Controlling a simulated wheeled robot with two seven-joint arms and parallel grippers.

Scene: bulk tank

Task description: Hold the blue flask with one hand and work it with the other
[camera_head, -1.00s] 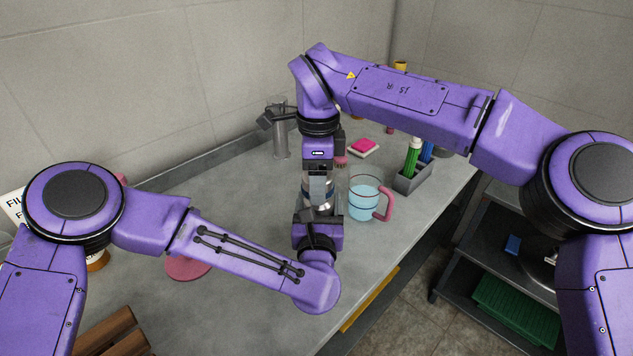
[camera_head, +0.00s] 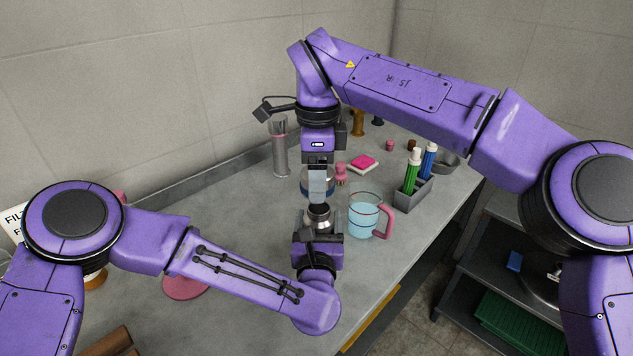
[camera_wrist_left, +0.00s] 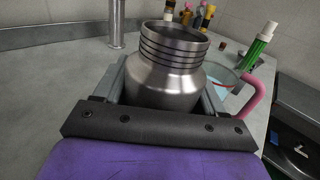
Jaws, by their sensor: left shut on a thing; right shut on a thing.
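The flask (camera_head: 319,217) is bare steel in these views, with a wide body and a threaded neck. It stands upright in my left gripper (camera_head: 318,232), which is shut around its body. In the left wrist view the flask (camera_wrist_left: 165,80) has an open, uncovered mouth, with a gripper finger on each side. My right gripper (camera_head: 318,190) points down above the flask, apart from its mouth. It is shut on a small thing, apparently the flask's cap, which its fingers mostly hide.
A glass mug of pale blue liquid (camera_head: 361,216) with a pink handle stands close right of the flask. The counter's left is clearer.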

